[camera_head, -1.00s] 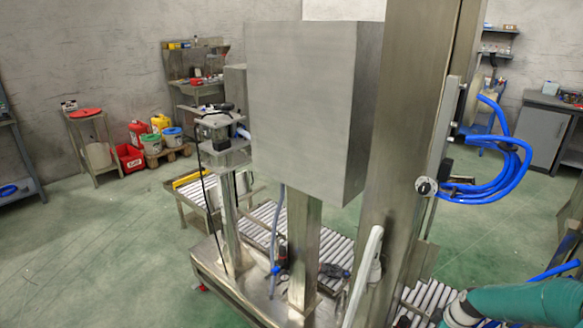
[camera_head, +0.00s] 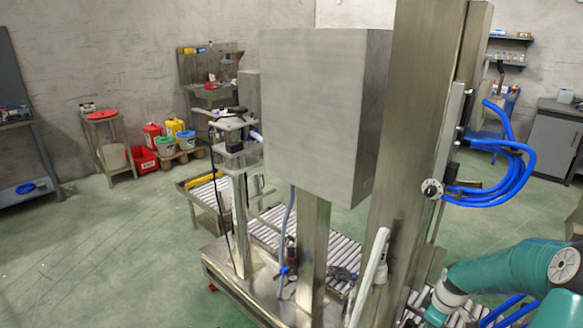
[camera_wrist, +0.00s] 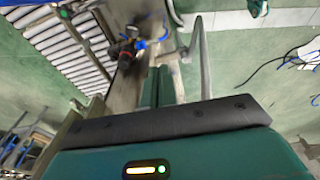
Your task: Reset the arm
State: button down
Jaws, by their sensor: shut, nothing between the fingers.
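My arm (camera_head: 510,268) is teal with pale joints and shows at the lower right of the head view, bent, beside the tall steel column. In the wrist view my gripper (camera_wrist: 157,84) shows its two green fingers side by side and together, shut and empty. The gripper's dark bar and green body with a lit indicator fill the bottom of that view. The fingers point toward the steel machine base, near a blue and red fitting (camera_wrist: 128,48). They seem apart from it. I cannot make out the fingertips in the head view.
The steel column (camera_head: 415,150) and big grey cabinet (camera_head: 312,115) stand close in front. Blue hoses (camera_head: 510,170) hang on the column's right. Roller conveyors (camera_head: 325,250) run behind the posts. Green floor (camera_head: 110,250) is open at the left.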

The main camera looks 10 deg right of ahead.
jog(key=s+a+r+m+t+h, duration=0.1)
jog(key=s+a+r+m+h, duration=0.2)
jog(key=a+r, duration=1.6)
jog(key=s+a+r+m+t+y, duration=0.2)
jog(key=s+a+r+m+t, duration=0.1)
jog(key=s+a+r, duration=0.7)
jog(key=s+a+m, duration=0.1)
jog(key=s, duration=0.1)
jog(key=shift+s+a+r, duration=0.2)
jog(key=shift+s, duration=0.2)
